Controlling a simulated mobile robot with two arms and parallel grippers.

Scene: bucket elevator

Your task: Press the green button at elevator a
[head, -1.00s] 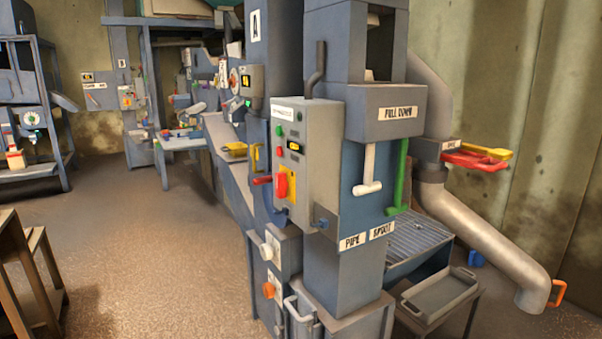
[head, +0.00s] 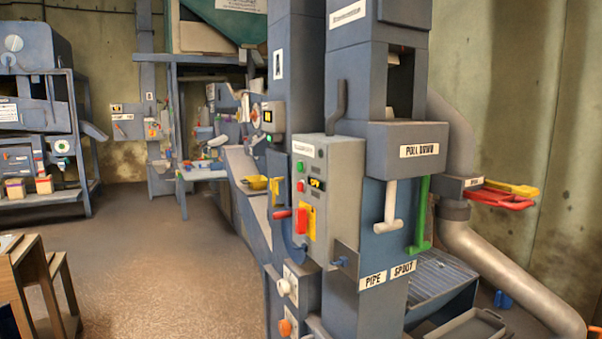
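Elevator A is the tall blue-grey column in the middle right of the head view, with an "A" label (head: 278,64) on it. A grey control box (head: 338,200) is mounted on its front. On the box's left side face, a green button (head: 300,166) sits above another small button (head: 300,186). Below these are a red switch (head: 301,221) and a yellow plate (head: 309,222). Neither of my grippers shows in the head view.
A white pull handle (head: 390,208) and a green handle (head: 421,215) hang right of the box. A grey pipe (head: 510,275) slopes down at right. A wooden stand (head: 30,270) is at lower left. The brown floor (head: 160,250) between is open.

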